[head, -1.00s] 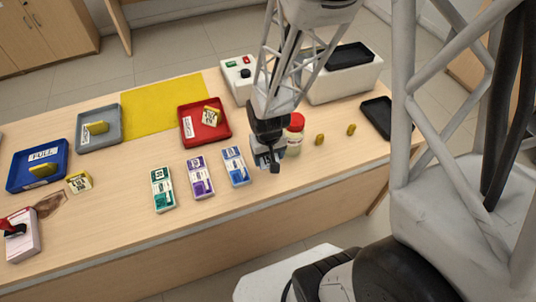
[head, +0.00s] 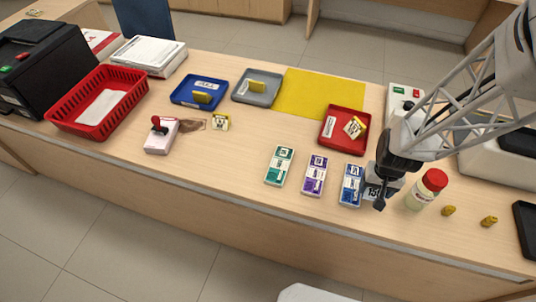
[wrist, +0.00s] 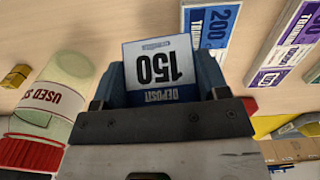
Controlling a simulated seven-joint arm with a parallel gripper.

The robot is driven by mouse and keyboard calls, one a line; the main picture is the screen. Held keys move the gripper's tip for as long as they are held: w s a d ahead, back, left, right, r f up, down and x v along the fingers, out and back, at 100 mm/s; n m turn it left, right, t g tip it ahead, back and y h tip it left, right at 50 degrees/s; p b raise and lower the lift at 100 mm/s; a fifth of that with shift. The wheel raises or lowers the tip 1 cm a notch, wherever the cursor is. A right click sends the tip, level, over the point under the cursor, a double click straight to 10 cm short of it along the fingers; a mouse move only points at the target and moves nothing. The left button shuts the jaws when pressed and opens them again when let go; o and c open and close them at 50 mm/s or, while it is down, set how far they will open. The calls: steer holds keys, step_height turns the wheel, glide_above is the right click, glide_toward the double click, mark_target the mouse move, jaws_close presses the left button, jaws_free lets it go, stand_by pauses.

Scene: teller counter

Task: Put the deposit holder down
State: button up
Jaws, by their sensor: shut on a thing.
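In the head view the holder (head: 373,192) is partly hidden by my gripper, just right of the blue 200 pack (head: 351,186) and left of the red-capped bottle (head: 426,190). It is low over the wooden counter; I cannot tell whether its base touches.
Purple (head: 315,175) and green (head: 279,166) packs lie further left. Behind are a red tray (head: 327,138), a yellow mat (head: 320,92), grey (head: 240,98) and blue (head: 178,99) trays. Two small yellow pieces (head: 448,210) lie right of the bottle. The counter's front strip is clear.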

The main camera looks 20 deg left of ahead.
steer(key=a+n, duration=0.1)
steer(key=a, duration=0.5)
steer(key=a+n, duration=0.1)
steer(key=a, duration=0.4)
steer(key=a+n, duration=0.2)
steer(key=a, duration=0.4)
steer(key=shift+s+a+r, duration=0.1)
steer(key=shift+s+a, duration=0.15)
steer(key=shift+a, duration=0.05)
steer(key=s+a+n, duration=0.1)
steer(key=s+a, duration=0.1)
steer(key=a, duration=0.3)
steer(key=s+a+n, duration=0.1)
steer(key=s+a, duration=0.1)
steer(key=a, duration=0.3)
steer(key=s+a+n, duration=0.1)
steer(key=s+a, duration=0.1)
steer(key=a, duration=0.3)
steer(key=shift+s+n, duration=0.3)
steer(key=shift+n, duration=0.1)
steer(key=shift+s+a, duration=0.55)
steer(key=shift+a, duration=0.35)
glide_above(233, 157)
steer(key=shift+w+f, duration=0.1)
steer(key=shift+f, duration=0.6)
steer(key=shift+f, duration=1.75)
steer(key=shift+f, duration=0.15)
